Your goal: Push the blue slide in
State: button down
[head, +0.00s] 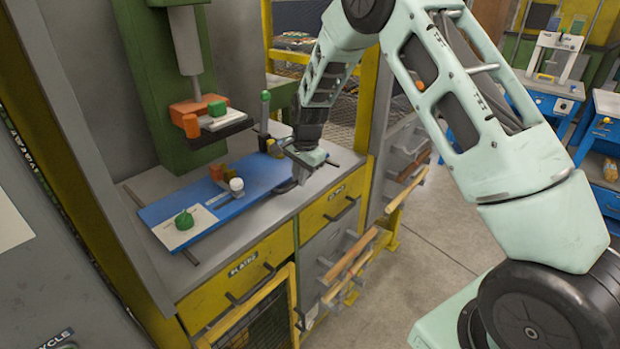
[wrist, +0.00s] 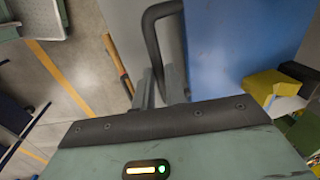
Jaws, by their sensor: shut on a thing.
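The blue slide (head: 217,200) is a long flat plate lying on the grey bench under a green press (head: 150,85). Its left end carries a pale pad with a green knob (head: 184,220). It also shows as a blue surface in the wrist view (wrist: 230,50). My gripper (head: 299,176) is low at the slide's right part, by its front edge. In the wrist view my gripper's fingers (wrist: 160,88) are closed on a dark bent handle (wrist: 152,30) beside the blue surface. The fingertips are partly hidden in the head view.
The press head (head: 210,118), with orange blocks, hangs above the slide. A white-topped knob (head: 237,184) and an orange-brown block (head: 217,172) stand along it. Yellow drawers (head: 245,268) and a yellow rail are below the bench front. Open floor (head: 430,240) lies to the right.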

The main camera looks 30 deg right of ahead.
jog(key=shift+w+a+r, duration=0.1)
jog(key=shift+w+a, duration=0.05)
jog(key=shift+w, duration=0.35)
jog(key=shift+w+a, duration=0.15)
jog(key=shift+w, duration=0.4)
jog(key=c, duration=1.5)
grip_release()
jog(key=shift+o, duration=0.2)
notch_tip(320, 180, up, 12)
jog(key=s+b, duration=0.2)
jog(key=shift+d, duration=0.35)
jog(key=shift+s, duration=0.1)
